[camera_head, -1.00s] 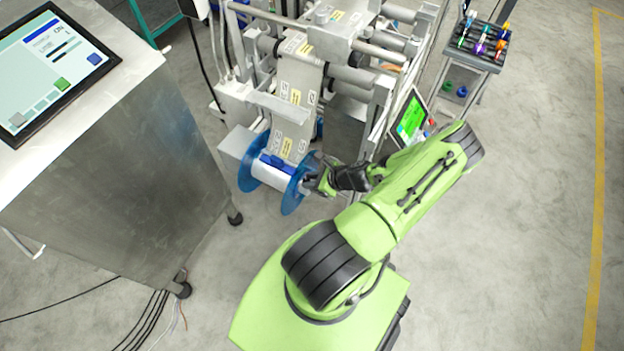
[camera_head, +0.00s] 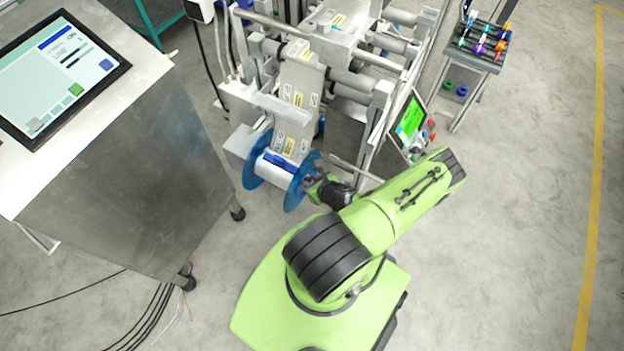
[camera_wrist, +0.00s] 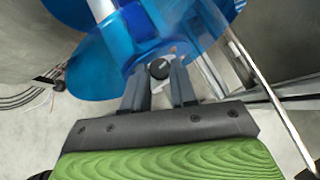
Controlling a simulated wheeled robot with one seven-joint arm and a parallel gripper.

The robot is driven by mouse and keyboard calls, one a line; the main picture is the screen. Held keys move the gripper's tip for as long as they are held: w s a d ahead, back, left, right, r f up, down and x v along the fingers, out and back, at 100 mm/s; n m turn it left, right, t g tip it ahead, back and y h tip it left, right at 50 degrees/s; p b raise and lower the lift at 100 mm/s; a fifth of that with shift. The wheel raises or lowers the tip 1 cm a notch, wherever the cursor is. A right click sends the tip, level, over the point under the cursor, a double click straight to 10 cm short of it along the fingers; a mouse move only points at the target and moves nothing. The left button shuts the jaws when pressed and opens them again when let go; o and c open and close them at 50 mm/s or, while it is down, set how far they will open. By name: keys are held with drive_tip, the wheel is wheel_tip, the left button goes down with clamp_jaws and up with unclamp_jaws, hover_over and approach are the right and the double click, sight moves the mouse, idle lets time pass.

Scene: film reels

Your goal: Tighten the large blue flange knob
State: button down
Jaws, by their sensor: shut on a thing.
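A reel with two blue see-through flanges and a white core sits on the machine's front in the head view. Its right flange (camera_head: 299,190) faces my gripper (camera_head: 311,184). In the wrist view the blue flange (camera_wrist: 97,68) fills the top, with the flange knob (camera_wrist: 159,69) at its hub showing a dark round end. My gripper (camera_wrist: 158,82) has one finger on each side of this knob and is shut on it. The fingers partly hide the knob's sides. In the head view my gripper hides the knob.
The machine's frame and rollers (camera_head: 350,80) stand behind the reel. A green-lit screen (camera_head: 411,121) is to the right of it. A steel cabinet (camera_head: 130,150) with a touch panel stands at left. A small stand (camera_head: 476,57) holds coloured items. Floor at right is clear.

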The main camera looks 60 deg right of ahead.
idle(0.4)
drive_tip(key=c, duration=0.9)
unclamp_jaws()
drive_tip(key=p+v, duration=0.4)
drive_tip(key=v, duration=1.1)
drive_tip(key=shift+s+a+r, duration=0.2)
drive_tip(key=shift+s+r, duration=0.05)
drive_tip(key=shift+s, duration=0.05)
